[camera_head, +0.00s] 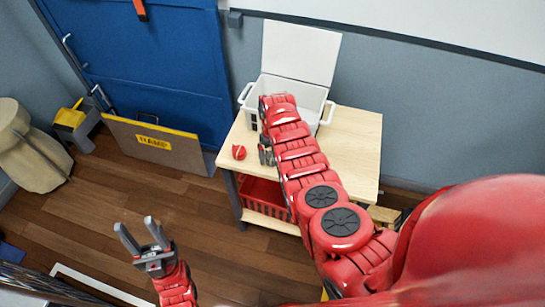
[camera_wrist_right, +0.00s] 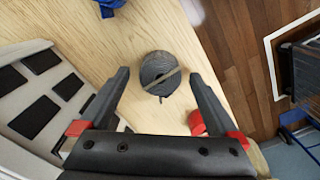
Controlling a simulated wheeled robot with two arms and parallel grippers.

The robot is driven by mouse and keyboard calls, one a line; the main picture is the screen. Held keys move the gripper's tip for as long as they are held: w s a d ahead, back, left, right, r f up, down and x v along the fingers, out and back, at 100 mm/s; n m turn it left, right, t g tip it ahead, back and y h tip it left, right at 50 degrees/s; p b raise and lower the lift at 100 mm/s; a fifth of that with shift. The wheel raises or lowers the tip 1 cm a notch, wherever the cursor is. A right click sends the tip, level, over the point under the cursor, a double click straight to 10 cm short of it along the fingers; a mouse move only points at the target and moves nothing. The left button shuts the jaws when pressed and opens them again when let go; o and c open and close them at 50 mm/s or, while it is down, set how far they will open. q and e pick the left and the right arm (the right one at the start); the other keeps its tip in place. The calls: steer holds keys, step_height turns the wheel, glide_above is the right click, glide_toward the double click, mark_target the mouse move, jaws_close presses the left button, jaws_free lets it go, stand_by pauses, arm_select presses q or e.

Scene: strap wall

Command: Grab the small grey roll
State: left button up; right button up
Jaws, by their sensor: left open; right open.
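The small grey roll (camera_wrist_right: 158,70) lies on the wooden table in the right wrist view, with a lighter tan band across it. My right gripper (camera_wrist_right: 160,76) is open, with one finger on each side of the roll and a gap to both. I cannot tell its height above the roll. In the head view my right arm reaches over the table and I cannot make out the grey roll clearly. My left gripper (camera_head: 136,226) is open and empty, over the floor left of the table.
A red roll (camera_head: 238,152) lies on the table (camera_head: 356,140) left of my right gripper. A white open-lidded box (camera_head: 312,97) stands at the table's back. A red crate (camera_head: 268,197) sits underneath. A board (camera_head: 150,144) leans by the blue door (camera_head: 140,60).

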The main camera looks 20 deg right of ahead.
steer(key=shift+f, duration=0.8)
steer(key=shift+c, duration=0.5)
steer(key=c, duration=1.3)
steer(key=shift+r, duration=0.15)
steer(key=shift+c, duration=0.2)
